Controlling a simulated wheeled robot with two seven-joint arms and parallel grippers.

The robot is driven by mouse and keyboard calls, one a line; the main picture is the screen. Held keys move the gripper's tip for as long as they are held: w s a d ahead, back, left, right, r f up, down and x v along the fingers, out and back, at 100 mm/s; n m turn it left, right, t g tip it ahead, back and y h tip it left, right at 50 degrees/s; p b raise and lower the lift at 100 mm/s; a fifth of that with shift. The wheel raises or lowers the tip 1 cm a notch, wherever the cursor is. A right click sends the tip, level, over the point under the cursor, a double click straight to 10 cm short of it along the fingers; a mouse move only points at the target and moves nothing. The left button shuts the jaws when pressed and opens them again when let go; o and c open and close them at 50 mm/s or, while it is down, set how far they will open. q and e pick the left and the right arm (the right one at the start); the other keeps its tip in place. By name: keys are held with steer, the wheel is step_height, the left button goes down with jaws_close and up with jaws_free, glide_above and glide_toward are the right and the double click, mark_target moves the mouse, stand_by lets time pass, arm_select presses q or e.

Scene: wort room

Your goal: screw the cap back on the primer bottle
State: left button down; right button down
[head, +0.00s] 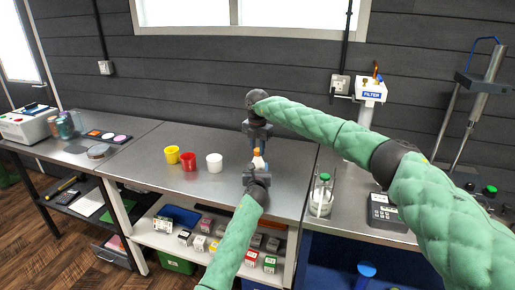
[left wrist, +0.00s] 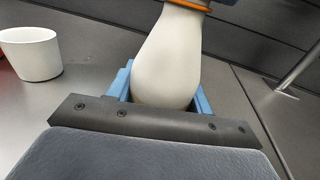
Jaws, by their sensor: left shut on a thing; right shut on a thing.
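The primer bottle (head: 259,161) is white and roughly upright above the steel bench, near its right part. My left gripper (head: 257,169) is shut on it from below in the head view. In the left wrist view the bottle's body (left wrist: 167,62) sits between the blue fingers. The orange cap (head: 257,151) is at the bottle's top, and its orange edge shows in the left wrist view (left wrist: 190,5). My right gripper (head: 257,144) is shut on the cap from above. Cap and bottle look in line and close together; I cannot tell whether the threads are engaged.
A yellow cup (head: 172,155), a red cup (head: 188,161) and a white cup (head: 214,163) stand on the bench to the left. The bench front is clear.

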steer(key=m, duration=0.6)
steer(key=shift+s+a+m, duration=0.1)
steer(key=shift+a+m, duration=0.05)
steer(key=shift+m, duration=0.15)
steer(key=c, duration=1.1)
jaws_free()
steer(key=shift+o, duration=0.2)
step_height(320, 180, up, 12)
steer(key=shift+s, duration=0.35)
steer(key=shift+f, duration=0.1)
arm_select(q)
steer(key=c, duration=0.5)
jaws_free()
